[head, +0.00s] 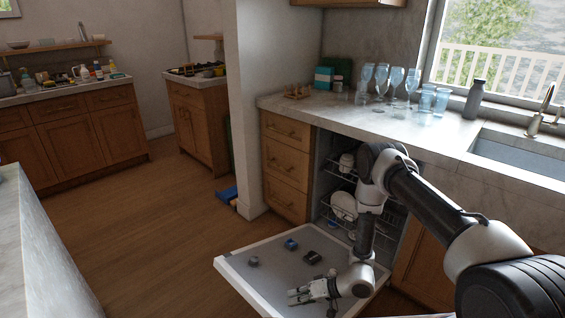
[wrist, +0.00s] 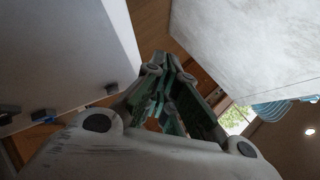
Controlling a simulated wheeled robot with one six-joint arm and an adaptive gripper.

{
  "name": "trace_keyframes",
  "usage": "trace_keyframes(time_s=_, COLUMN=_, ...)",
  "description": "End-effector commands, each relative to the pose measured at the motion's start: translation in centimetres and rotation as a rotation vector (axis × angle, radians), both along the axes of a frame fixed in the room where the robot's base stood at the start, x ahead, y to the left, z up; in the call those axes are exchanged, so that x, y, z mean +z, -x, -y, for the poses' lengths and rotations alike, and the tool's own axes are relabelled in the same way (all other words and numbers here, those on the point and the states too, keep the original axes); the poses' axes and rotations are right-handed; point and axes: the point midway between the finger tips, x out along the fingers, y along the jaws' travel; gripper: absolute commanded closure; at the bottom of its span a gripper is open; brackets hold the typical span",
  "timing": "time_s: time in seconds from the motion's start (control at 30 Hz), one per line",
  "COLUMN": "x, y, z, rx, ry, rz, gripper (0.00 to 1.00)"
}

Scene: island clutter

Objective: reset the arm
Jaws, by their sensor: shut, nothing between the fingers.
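My gripper (head: 300,293) is low over the near part of the open dishwasher door (head: 232,266) in the head view, fingers pointing left. It is shut and holds nothing. In the wrist view the closed green-lined fingers (wrist: 160,65) meet ahead of the camera. My arm reaches in from the right, bends up in front of the dishwasher and comes down to the door. Part of the racks is hidden behind it.
Small grey (head: 253,261), blue (head: 291,244) and dark (head: 312,257) items lie on the door. White dishes (head: 343,206) stand in the racks. Glasses (head: 397,78) and a grey bottle (head: 474,99) stand on the counter (head: 430,122). The floor (head: 150,215) at left is mostly clear.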

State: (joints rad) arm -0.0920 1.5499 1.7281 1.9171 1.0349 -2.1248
Motion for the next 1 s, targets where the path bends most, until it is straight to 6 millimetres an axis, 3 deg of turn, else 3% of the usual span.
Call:
trace_keyframes(time_s=0.17, x=0.9, y=6.9, z=1.1, rx=-0.009, ry=-0.037, rz=-0.382, gripper=1.00)
trace_keyframes(time_s=0.3, x=4.6, y=10.1, z=2.6, rx=0.019, ry=-0.018, rz=-0.625, gripper=1.00)
trace_keyframes(time_s=0.43, x=10.0, y=11.2, z=4.9, rx=0.058, ry=0.046, rz=-0.795, gripper=1.00)
trace_keyframes(time_s=0.63, x=19.1, y=11.2, z=9.6, rx=0.096, ry=0.217, rz=-0.930, gripper=1.00)
trace_keyframes(time_s=1.0, x=35.6, y=11.2, z=20.2, rx=0.019, ry=0.617, rz=-0.843, gripper=1.00)
